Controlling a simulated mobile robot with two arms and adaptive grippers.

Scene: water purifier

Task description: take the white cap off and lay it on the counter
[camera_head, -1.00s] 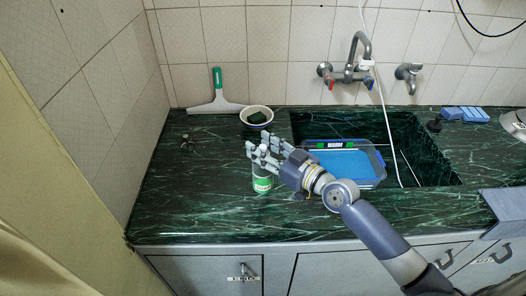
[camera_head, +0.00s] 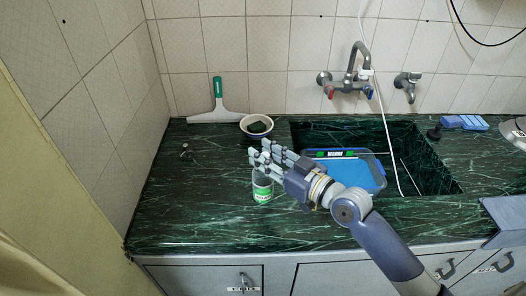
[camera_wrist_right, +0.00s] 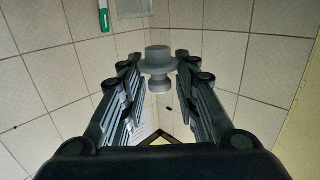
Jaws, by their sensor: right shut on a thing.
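My right gripper (camera_head: 262,158) is over the can's top, reaching in from the right. In the right wrist view it is shut on the pale grey-white cap (camera_wrist_right: 158,62), a round piece with a narrower knob, between the fingertips. My left gripper is not in view.
A bowl (camera_head: 244,129) stands behind the gripper, and a squeegee (camera_head: 217,100) leans at the wall. A blue tub (camera_head: 367,176) sits at the sink (camera_head: 425,165), below the tap (camera_head: 350,78). The counter left of the can is mostly free.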

